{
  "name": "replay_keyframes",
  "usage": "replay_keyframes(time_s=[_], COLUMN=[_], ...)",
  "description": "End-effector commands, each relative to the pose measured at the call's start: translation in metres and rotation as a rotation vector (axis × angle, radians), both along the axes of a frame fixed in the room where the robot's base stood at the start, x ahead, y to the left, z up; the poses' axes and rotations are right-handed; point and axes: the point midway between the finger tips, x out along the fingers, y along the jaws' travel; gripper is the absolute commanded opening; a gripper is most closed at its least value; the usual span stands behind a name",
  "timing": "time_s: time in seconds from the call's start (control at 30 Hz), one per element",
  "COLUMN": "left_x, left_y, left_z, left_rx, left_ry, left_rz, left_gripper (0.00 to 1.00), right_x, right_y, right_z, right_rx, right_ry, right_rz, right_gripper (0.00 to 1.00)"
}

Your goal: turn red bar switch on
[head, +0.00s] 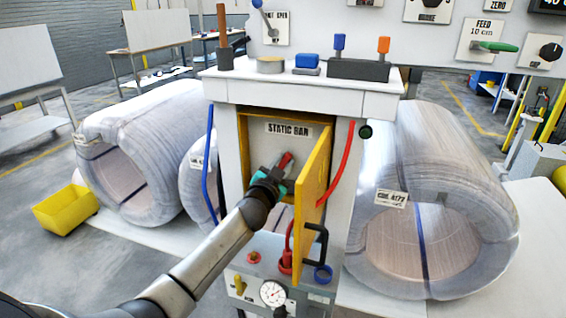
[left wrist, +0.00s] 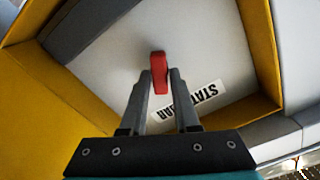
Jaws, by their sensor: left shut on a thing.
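The red bar switch (head: 285,160) sits inside the open yellow-edged cabinet, below the STATIC BAR label (head: 288,129). In the left wrist view the red switch lever (left wrist: 159,72) stands between the fingertips of my left gripper (left wrist: 160,85). My left gripper (head: 275,172) reaches into the cabinet and is shut on the lever. In the head view the lever tilts up to the right. The gripper hides the switch's lower part and base. The yellow cabinet door (head: 314,180) stands open on the right. My right gripper is not in view.
The open door stands close to the right of my left gripper. A red hose (head: 338,165) hangs right of it and a blue hose (head: 208,170) left of the cabinet. A gauge panel (head: 273,293) is below. Wrapped coils (head: 140,145) stand on both sides.

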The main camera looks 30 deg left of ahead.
Motion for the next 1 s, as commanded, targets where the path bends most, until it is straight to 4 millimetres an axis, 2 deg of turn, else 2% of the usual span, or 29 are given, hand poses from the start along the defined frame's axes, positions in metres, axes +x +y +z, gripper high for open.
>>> replay_keyframes(time_s=[0.7, 1.0], left_x=[0.0004, 0.0005], left_y=[-0.0023, -0.0026], left_z=[-0.0028, -0.0044], left_rx=[0.663, 0.894], left_ry=[0.161, 0.217], left_rz=[0.0, -0.001], left_gripper=[0.0, 0.0], right_x=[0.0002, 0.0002], right_y=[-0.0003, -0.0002], right_z=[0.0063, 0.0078], right_rx=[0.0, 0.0], right_ry=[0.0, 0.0], right_rz=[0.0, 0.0], right_gripper=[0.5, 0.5])
